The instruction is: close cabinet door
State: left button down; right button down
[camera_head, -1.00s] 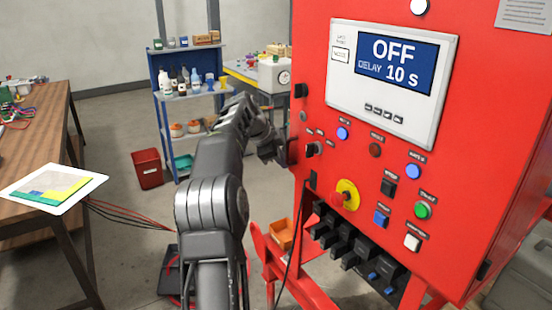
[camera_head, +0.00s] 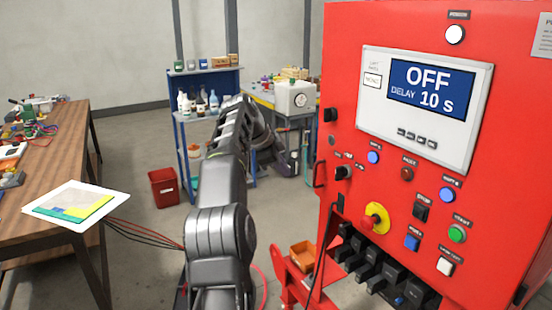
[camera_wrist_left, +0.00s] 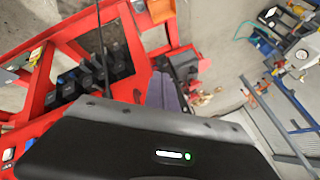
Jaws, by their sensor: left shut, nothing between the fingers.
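I cannot tell whether the door is fully shut. My left gripper (camera_head: 288,165) is to the left of that edge, with a visible gap in the picture. Its fingers (camera_wrist_left: 164,92) show partly beyond the dark wrist housing in the left wrist view, shut and empty. My right gripper is out of view.
A blue shelf (camera_head: 182,135) with bottles, a red bin (camera_head: 163,187) and another bench are behind my arm. An orange box (camera_head: 302,255) sits low on the red frame. Floor between is partly clear.

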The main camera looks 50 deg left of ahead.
pick_arm(q)
jog(key=shift+s+a+r+p, duration=0.3)
jog(key=shift+a+r, duration=0.05)
jog(key=shift+r, duration=0.25)
jog(key=shift+s+a+r+p, duration=0.25)
jog(key=shift+a+r, duration=0.05)
jog(key=shift+r, duration=0.25)
